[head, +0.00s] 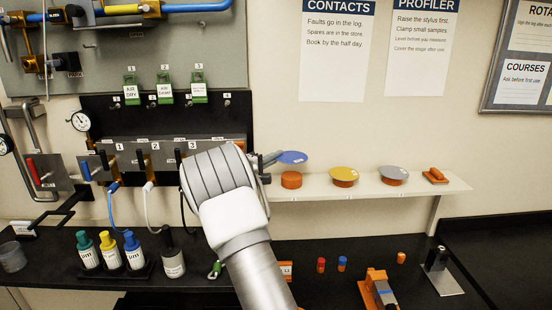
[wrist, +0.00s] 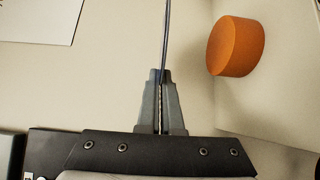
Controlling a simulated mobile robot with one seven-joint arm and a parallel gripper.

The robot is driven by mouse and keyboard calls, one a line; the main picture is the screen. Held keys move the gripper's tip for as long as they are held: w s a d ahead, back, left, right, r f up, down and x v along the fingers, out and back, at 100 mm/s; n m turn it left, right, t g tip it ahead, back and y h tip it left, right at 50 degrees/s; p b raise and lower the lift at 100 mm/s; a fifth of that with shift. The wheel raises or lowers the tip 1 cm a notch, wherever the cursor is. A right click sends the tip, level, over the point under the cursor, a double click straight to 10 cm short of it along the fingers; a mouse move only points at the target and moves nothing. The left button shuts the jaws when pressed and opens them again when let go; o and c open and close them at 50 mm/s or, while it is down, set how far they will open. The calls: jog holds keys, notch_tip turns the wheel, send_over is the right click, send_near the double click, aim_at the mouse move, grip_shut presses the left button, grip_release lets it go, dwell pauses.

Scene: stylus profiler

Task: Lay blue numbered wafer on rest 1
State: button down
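The blue wafer (head: 292,157) is a thin flat disc held near level above the wall shelf; in the wrist view it shows edge-on as a thin dark line (wrist: 167,38). My gripper (head: 274,158) is shut on its left edge; its fingers also show in the wrist view (wrist: 161,102). A bare orange round rest (head: 291,181) stands at the shelf's left, just below the wafer with a gap between; it also shows in the wrist view (wrist: 236,47). The shelf's number marks are too small to read, and any number on the wafer cannot be made out.
On the shelf (head: 320,191), a yellow wafer (head: 343,173) and a grey wafer (head: 394,173) lie on rests to the right. An orange handled piece (head: 435,176) sits at the right end. Posters hang above. Bottles and small parts stand on the black bench below.

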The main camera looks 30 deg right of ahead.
aim_at(276, 184)
jog(key=shift+f+b, duration=0.2)
jog(key=shift+b, duration=0.35)
jog(key=shift+f+b, duration=0.35)
jog(key=shift+b, duration=0.15)
notch_tip(276, 184, down, 4)
jog(key=b, duration=0.5)
jog(key=shift+s+f+b, duration=0.1)
jog(key=shift+f+b, duration=0.55)
jog(key=shift+b, duration=1.2)
jog(key=shift+r+b, duration=0.25)
jog(key=shift+b, duration=0.1)
dwell(2.3)
